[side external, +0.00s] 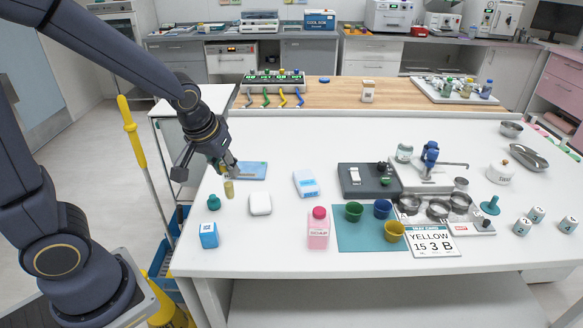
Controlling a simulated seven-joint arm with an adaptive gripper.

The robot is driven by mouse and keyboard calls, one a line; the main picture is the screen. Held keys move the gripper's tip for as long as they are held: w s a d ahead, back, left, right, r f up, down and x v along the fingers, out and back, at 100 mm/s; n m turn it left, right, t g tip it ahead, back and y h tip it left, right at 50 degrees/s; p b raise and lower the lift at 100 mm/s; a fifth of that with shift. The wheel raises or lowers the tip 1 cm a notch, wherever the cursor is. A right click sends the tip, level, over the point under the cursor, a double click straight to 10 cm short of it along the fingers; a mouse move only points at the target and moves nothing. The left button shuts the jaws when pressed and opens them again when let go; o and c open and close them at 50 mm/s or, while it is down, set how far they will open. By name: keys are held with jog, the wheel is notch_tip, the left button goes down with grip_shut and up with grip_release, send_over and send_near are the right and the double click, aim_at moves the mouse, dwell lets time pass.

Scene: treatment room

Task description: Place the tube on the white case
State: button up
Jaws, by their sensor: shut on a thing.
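The tube (229,189) is a small olive-yellow cylinder near the left end of the white table. My gripper (229,177) is directly above it, shut on its upper part, and the tube hangs roughly upright. I cannot tell whether its lower end touches the table. The white case (260,203) is a small rounded white box lying on the table, a little right of and nearer than the tube. Its top is bare, and the tube is apart from it.
A blue pad (252,171) lies just behind my gripper. A teal stopper-like object (214,202) and a blue box (209,235) stand left of the case. A pink bottle (318,230) and a blue-white box (306,184) stand to its right. Table between them is clear.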

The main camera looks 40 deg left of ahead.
jog(key=shift+n, duration=0.5)
jog(key=shift+w+a+f, duration=0.9)
jog(key=shift+w+f, duration=1.05)
jog(key=shift+w, duration=0.15)
jog(key=shift+w+a+f, duration=0.95)
jog(key=shift+w+f, duration=1.05)
jog(key=shift+w, duration=0.15)
jog(key=shift+w+a+f, duration=0.9)
jog(key=shift+w+f, duration=1.05)
jog(key=shift+w, duration=0.15)
jog(key=shift+f, duration=0.15)
jog(key=o, duration=0.9)
